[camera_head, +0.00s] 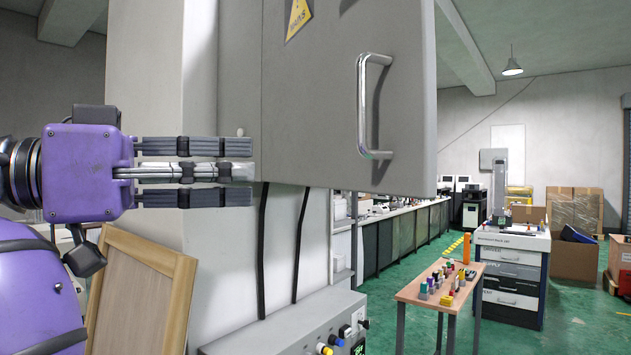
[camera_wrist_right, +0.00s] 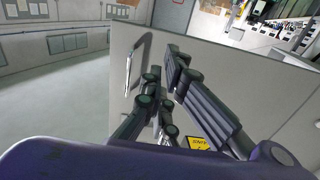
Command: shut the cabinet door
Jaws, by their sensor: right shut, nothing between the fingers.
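The cabinet door (camera_head: 330,100) is a large grey panel hanging at the upper middle of the head view. It carries a shiny vertical bar handle (camera_head: 364,105) near its right side and a yellow warning sign (camera_head: 298,18) at the top. In the right wrist view the door (camera_wrist_right: 220,75) lies beyond the fingers, with the handle (camera_wrist_right: 133,68) on the left. The door's hinge and any gap are hidden.
A grey box with knobs (camera_head: 300,325) sits below the door, with black cables above it. A wooden frame (camera_head: 140,295) leans at the lower left. A small table with parts (camera_head: 440,285) and a drawer unit (camera_head: 515,270) stand on the green floor at the right.

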